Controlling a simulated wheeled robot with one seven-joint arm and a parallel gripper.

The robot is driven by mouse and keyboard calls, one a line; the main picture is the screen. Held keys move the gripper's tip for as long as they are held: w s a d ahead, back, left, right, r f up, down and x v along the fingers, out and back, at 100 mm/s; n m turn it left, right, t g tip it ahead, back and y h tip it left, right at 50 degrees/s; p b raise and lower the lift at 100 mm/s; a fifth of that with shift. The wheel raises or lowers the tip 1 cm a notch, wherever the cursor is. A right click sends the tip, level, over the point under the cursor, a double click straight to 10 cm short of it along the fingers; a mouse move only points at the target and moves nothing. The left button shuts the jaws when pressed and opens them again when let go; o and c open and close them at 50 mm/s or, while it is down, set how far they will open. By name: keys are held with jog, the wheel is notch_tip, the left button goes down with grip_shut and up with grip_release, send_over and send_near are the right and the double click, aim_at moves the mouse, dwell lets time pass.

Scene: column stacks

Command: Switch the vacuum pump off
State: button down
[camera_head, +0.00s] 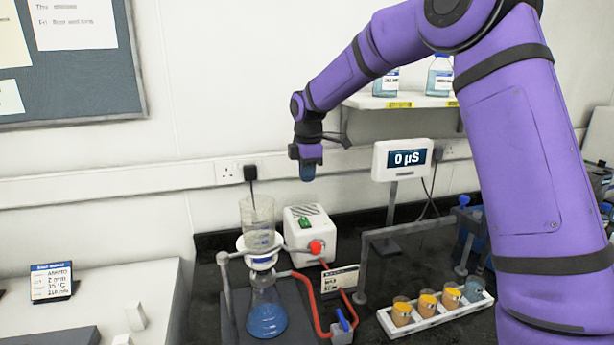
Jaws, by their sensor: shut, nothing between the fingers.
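The vacuum pump (322,227) looks like a white box on the dark bench at mid-picture. It has a green switch (305,222) and a grille on top, and a round red part (316,246) on its front. I cannot tell from the switch whether the pump is on or off. A red hose (303,283) runs between the flask and the pump by way of a small grey block with a blue lever (343,318). My gripper (308,177) points down above the pump's top, apart from it. It is shut and empty.
A clamped glass funnel (257,222) stands on a flask (266,311) of blue liquid, left of the pump. A meter (402,159) reading 0 µS stands right. A white rack (440,315) holds several jars. A grey frame (408,230) stands between. A shelf (405,101) holds bottles.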

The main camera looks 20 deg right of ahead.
aim_at(305, 219)
jog(key=shift+w+d+r+t, duration=0.15)
jog(key=shift+w+t, duration=0.25)
jog(key=shift+w, duration=0.25)
jog(key=f, duration=0.4)
jog(key=w+f, duration=0.1)
jog(key=f, duration=0.4)
jog(key=w+f, duration=0.1)
jog(key=f, duration=0.4)
